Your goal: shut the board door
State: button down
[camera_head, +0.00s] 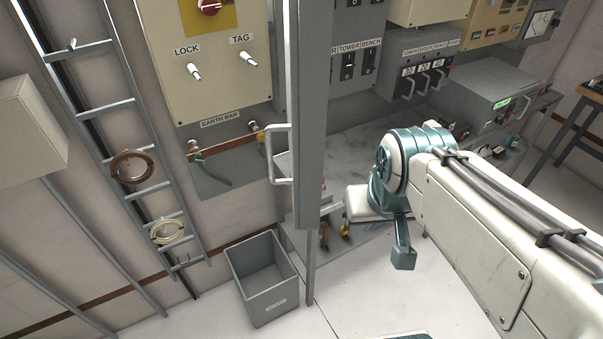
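The board door (310,120) is a tall grey panel that shows nearly edge-on, standing out towards me from the grey switchboard (352,75). It stands open, with the board's TOWER and BENCH switches showing to its right. A pale D-shaped handle (291,156) sticks out from the door's left side. My arm comes in from the right, and its teal and white end, with my gripper (388,232), is right of the door's lower part, apparently apart from it. The wrist hides much of the gripper, so I cannot tell how far the fingers are apart.
A grey bin (265,281) stands on the floor below the door. A cream panel with LOCK and TAG pegs (208,62) and an earth bar (222,144) are left of the door. A ladder rack (137,150) holds cable coils. Grey equipment (483,95) stands behind my arm.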

aim_at(308, 25)
jog(key=z, duration=0.85)
jog(key=k, duration=0.75)
jog(key=u, duration=1)
jog(key=i, duration=0.5)
jog(key=u, duration=0.05)
